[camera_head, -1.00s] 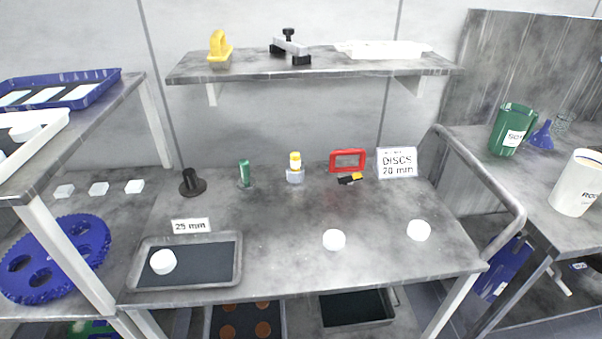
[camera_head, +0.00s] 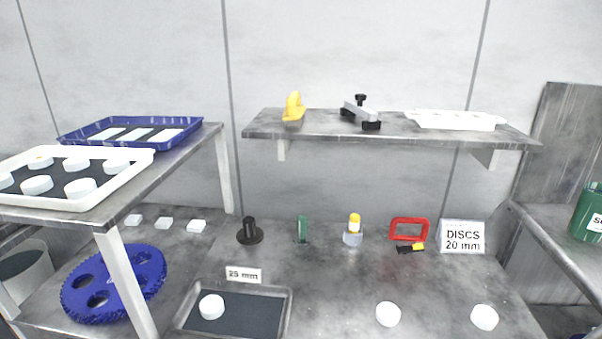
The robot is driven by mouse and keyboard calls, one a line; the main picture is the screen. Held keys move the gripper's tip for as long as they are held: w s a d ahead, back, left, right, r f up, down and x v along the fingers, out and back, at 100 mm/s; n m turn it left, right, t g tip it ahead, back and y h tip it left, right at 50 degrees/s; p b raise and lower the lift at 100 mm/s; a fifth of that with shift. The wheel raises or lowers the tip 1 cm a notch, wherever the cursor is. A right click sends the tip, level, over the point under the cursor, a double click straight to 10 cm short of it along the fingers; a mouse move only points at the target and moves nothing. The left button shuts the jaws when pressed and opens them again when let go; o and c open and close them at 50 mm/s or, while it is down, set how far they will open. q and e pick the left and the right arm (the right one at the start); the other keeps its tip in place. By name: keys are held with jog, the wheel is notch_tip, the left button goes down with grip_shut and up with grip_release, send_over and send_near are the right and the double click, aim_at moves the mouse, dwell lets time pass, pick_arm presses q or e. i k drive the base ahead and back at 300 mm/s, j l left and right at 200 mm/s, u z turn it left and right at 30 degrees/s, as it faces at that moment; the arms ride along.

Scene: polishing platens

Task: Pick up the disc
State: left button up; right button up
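Two white discs lie loose on the grey bench: one disc (camera_head: 388,314) right of centre and another disc (camera_head: 484,317) farther right, near the picture's lower edge. A third white disc (camera_head: 211,307) lies in the left part of the dark-lined tray (camera_head: 289,300) behind which a "25 mm" label (camera_head: 243,274) stands. Several more white discs (camera_head: 80,188) lie in the white tray (camera_head: 128,178) on the left shelf. A sign (camera_head: 462,237) reading "DISCS 20 mm" stands at the back right of the bench. Neither of my grippers shows.
A blue holed carrier (camera_head: 115,284) leans at the left. A black knob (camera_head: 250,232), green item (camera_head: 303,229), yellow-capped bottle (camera_head: 353,229) and red frame (camera_head: 409,229) stand along the back. The wall shelf (camera_head: 390,132) overhangs behind. Bench between tray and discs is clear.

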aim_at(484, 317)
jog(key=z, duration=1.4)
